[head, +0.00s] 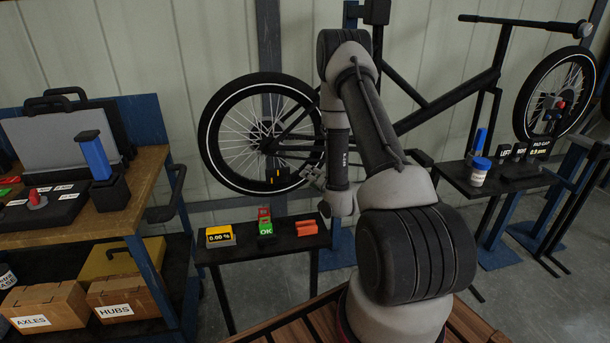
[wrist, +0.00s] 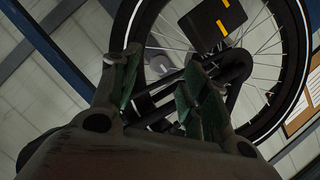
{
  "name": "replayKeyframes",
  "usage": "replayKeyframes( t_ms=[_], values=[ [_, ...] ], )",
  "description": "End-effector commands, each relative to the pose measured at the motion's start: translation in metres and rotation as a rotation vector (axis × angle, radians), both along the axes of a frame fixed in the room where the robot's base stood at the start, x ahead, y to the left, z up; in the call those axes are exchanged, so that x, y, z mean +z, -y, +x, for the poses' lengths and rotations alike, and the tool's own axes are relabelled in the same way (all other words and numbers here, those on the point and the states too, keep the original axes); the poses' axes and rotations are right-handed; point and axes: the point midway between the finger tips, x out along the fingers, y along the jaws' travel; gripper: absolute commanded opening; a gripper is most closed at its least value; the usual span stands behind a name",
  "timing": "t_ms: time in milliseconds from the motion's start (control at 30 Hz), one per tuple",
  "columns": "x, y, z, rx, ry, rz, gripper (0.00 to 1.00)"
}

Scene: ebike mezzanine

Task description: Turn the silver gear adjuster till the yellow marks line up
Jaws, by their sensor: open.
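My gripper (head: 314,178) is beside the lower right of the near bicycle wheel in the head view. In the wrist view its two green-padded fingers (wrist: 160,62) are spread apart. A greyish rounded part (wrist: 163,82), perhaps the silver gear adjuster, shows behind and between them; I cannot tell whether they touch it. A black box (wrist: 211,22) with two yellow marks sits at the wheel, beyond the right finger. The marks look offset from each other. The black box also shows small in the head view (head: 277,176), left of my gripper.
A small black table (head: 285,252) below holds a yellow "0.00 %" display (head: 220,236), a green OK block (head: 265,229) and red-orange blocks (head: 306,228). The bike frame (head: 440,100) and wheel (head: 207,135) stand close to my arm. A workbench (head: 75,222) is at left.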

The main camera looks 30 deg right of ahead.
Motion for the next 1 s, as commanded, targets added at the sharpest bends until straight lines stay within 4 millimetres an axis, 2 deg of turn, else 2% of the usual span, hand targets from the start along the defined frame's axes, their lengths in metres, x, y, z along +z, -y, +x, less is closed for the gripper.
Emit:
replayKeyframes(
  t_ms=[100, 300, 667, 900, 1000],
  values=[
    [-0.005, -0.001, 0.022, 0.001, 0.001, -0.002, 0.45],
    [-0.011, -0.002, 0.047, 0.0, -0.001, -0.001, 0.45],
    [-0.012, -0.002, 0.054, 0.0, -0.002, -0.002, 0.45],
    [-0.012, -0.002, 0.053, 0.0, -0.002, -0.002, 0.01],
    [-0.012, -0.002, 0.053, 0.0, -0.002, -0.002, 0.0]
  ],
)
